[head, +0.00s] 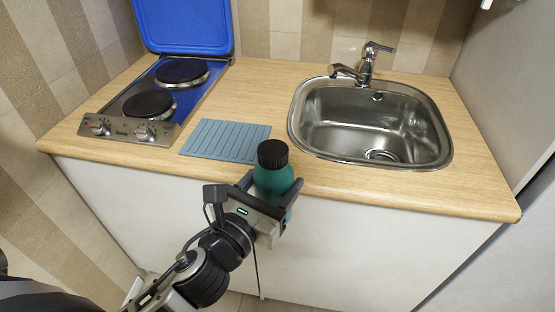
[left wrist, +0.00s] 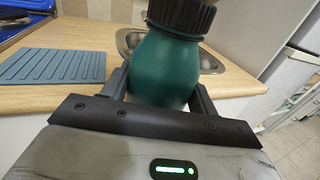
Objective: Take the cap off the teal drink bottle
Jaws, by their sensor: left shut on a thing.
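The teal drink bottle (head: 272,181) is upright between the fingers of my left gripper (head: 270,190), in front of the counter's front edge. My left gripper is shut on the bottle's body. The black ribbed cap (head: 273,153) sits on top of the bottle. In the left wrist view the bottle (left wrist: 165,70) stands between the two fingers, and the cap (left wrist: 182,15) is cut off by the top edge. The lower part of the bottle is hidden behind the gripper. My right gripper does not show.
A blue-grey ribbed mat (head: 226,141) lies on the wooden counter (head: 255,85) behind the bottle. A steel sink (head: 372,125) with a tap (head: 366,62) is at right. A two-plate hob (head: 165,90) with its blue lid (head: 185,25) raised is at left. The counter's front strip is bare.

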